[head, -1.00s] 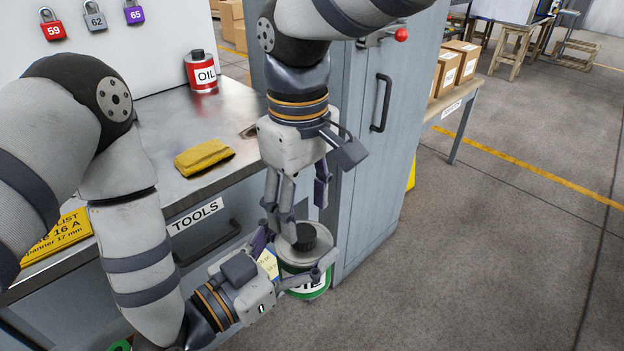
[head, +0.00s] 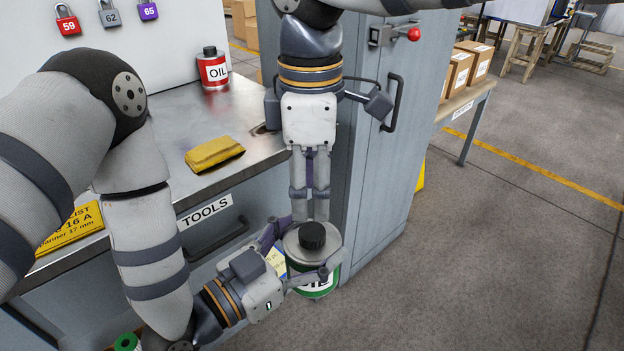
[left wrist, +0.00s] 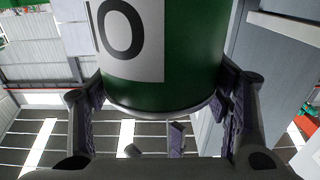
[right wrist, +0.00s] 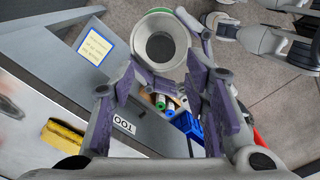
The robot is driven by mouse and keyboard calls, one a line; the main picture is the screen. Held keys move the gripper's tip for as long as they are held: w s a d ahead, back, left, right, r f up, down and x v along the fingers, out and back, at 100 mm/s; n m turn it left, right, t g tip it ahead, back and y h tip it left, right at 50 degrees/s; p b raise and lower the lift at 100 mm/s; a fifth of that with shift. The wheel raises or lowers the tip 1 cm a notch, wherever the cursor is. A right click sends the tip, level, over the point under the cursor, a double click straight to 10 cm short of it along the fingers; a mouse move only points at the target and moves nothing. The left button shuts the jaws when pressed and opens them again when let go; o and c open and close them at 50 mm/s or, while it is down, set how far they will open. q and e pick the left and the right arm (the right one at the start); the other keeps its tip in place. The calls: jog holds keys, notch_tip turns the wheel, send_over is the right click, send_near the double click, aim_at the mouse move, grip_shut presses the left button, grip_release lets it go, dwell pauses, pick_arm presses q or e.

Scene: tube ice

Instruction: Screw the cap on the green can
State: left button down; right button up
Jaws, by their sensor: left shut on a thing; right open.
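The green can (head: 318,287), with a grey top and a white label, is upright in front of the grey cabinet. It also shows large in the left wrist view (left wrist: 196,45). My left gripper (head: 298,259) is shut around its sides. The black cap (head: 312,236) sits at the middle of the can's top; whether it is threaded tight cannot be told. In the right wrist view the grey top shows as a ring around a dark round centre. My right gripper (head: 309,213) points down, open and empty, just behind and above the cap, apparently clear of it.
The metal bench (head: 185,115) at left holds a red oil can (head: 213,70) and a yellow cloth-like item (head: 214,153). The grey cabinet (head: 365,150) stands close beside my right gripper. A blue bin (right wrist: 187,127) shows in the right wrist view. Open floor lies to the right.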

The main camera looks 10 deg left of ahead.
aim_at(312, 231)
notch_tip(312, 231, down, 8)
jog(key=shift+r, duration=0.2)
grip_shut()
jog(key=shift+o, duration=1.7)
grip_release()
jog(key=shift+r, duration=0.1)
notch_tip(312, 231, up, 12)
